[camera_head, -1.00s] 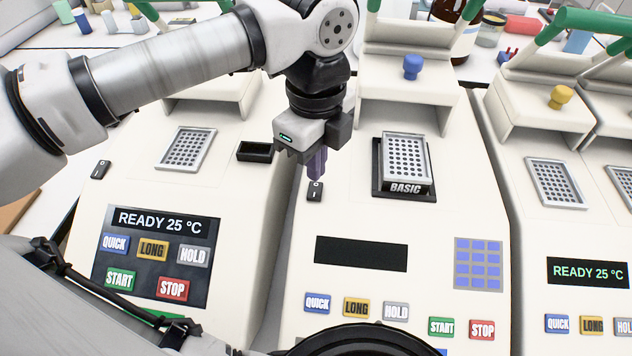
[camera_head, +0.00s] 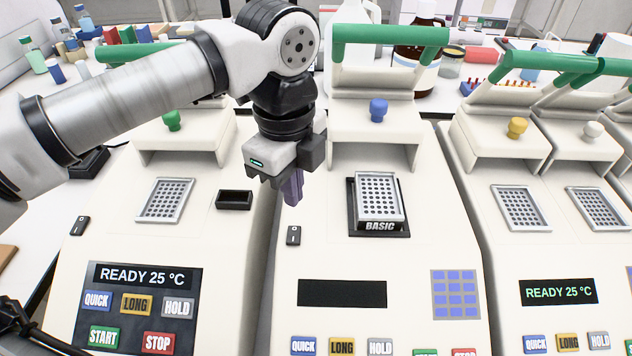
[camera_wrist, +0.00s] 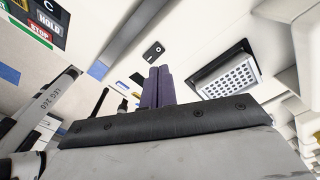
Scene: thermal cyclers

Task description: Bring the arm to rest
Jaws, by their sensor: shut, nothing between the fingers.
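My gripper (camera_head: 292,188) hangs from my arm in front of the middle thermal cycler (camera_head: 400,262), a little above its sloping top and near its left edge. The purple fingers are together and hold nothing; they also show closed in the wrist view (camera_wrist: 159,86). A black power switch (camera_head: 293,235) lies just below the fingertips in the head view. The gripper appears clear of the surface, though the exact gap cannot be told.
The left cycler (camera_head: 60,245) reads READY 25 °C, as does a right one (camera_head: 557,291). The middle display (camera_head: 342,293) is dark. Raised lids with green handles (camera_head: 390,36) stand behind. A brown bottle (camera_head: 415,60) and tubes (camera_head: 515,85) sit on the back bench.

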